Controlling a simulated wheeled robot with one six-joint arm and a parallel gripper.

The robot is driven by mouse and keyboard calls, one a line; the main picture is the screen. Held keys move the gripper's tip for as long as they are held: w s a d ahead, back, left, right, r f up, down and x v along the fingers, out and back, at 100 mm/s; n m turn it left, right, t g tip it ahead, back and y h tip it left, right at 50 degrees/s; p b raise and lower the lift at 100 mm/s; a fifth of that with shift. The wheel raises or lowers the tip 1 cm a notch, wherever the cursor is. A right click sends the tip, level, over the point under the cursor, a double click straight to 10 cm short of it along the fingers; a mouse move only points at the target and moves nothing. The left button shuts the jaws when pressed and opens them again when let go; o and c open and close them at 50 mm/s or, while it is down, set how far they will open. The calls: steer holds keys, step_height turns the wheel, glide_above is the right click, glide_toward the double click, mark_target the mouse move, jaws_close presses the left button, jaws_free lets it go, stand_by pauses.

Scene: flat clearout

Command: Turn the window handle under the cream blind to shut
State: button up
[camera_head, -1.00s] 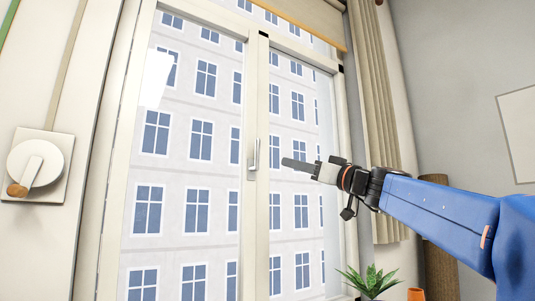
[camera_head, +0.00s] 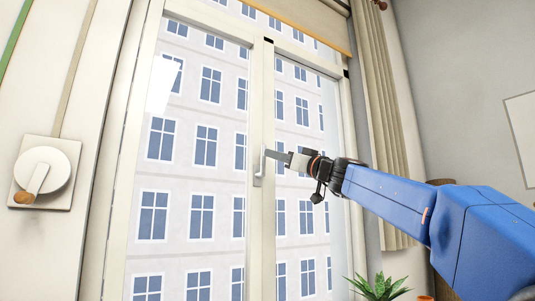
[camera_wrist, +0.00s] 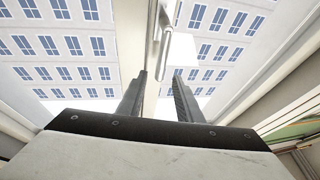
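The window handle (camera_head: 258,171) is a small pale metal lever on the middle upright of the white-framed window. Its lever looks roughly upright, along the frame. The cream blind (camera_head: 312,14) is rolled up at the top of the window. My gripper (camera_head: 271,155) is just right of the handle, its fingers pointing left at it; contact cannot be told from this view. In the wrist view, my gripper (camera_wrist: 159,74) has its two dark fingers apart with nothing between them. The handle (camera_wrist: 154,22) is beyond the fingertips there, near the gap between them.
A white wall box with a wooden-knobbed crank (camera_head: 41,178) is at the left. A beige curtain (camera_head: 377,110) hangs right of the window. A green plant (camera_head: 378,288) stands low at the right, below my arm. The space before the panes is clear.

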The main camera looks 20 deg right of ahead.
steer(key=shift+x, duration=2.6)
jaws_close()
